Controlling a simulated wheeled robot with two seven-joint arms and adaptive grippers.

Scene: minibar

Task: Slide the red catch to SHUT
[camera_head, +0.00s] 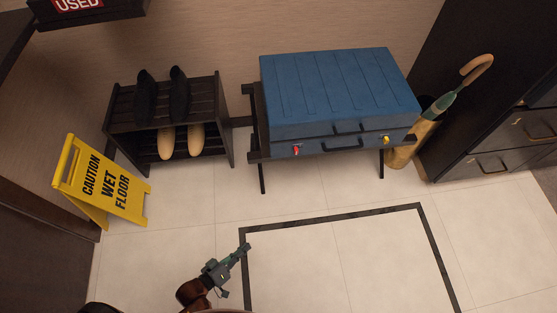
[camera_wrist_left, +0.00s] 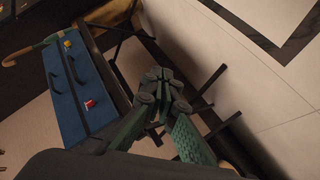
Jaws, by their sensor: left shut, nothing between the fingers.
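The red catch (camera_head: 296,149) is on the front of a blue suitcase (camera_head: 340,88), near its left end. It also shows in the left wrist view (camera_wrist_left: 89,104). A yellow catch (camera_head: 386,139) is near the right end of the same front. The case lies on a dark folding rack (camera_head: 262,154). I cannot read any SHUT marking. My left gripper (camera_head: 246,248) is shut and empty, over the floor in front of the case and well apart from the red catch. Its fingers show in the left wrist view (camera_wrist_left: 160,78). My right gripper is not in view.
A yellow wet floor sign (camera_head: 103,180) stands at left, beside a dark shoe rack (camera_head: 222,125) with shoes. An umbrella (camera_head: 440,105) in a stand is right of the case, by dark drawers (camera_head: 500,163). The tiled floor in front is clear.

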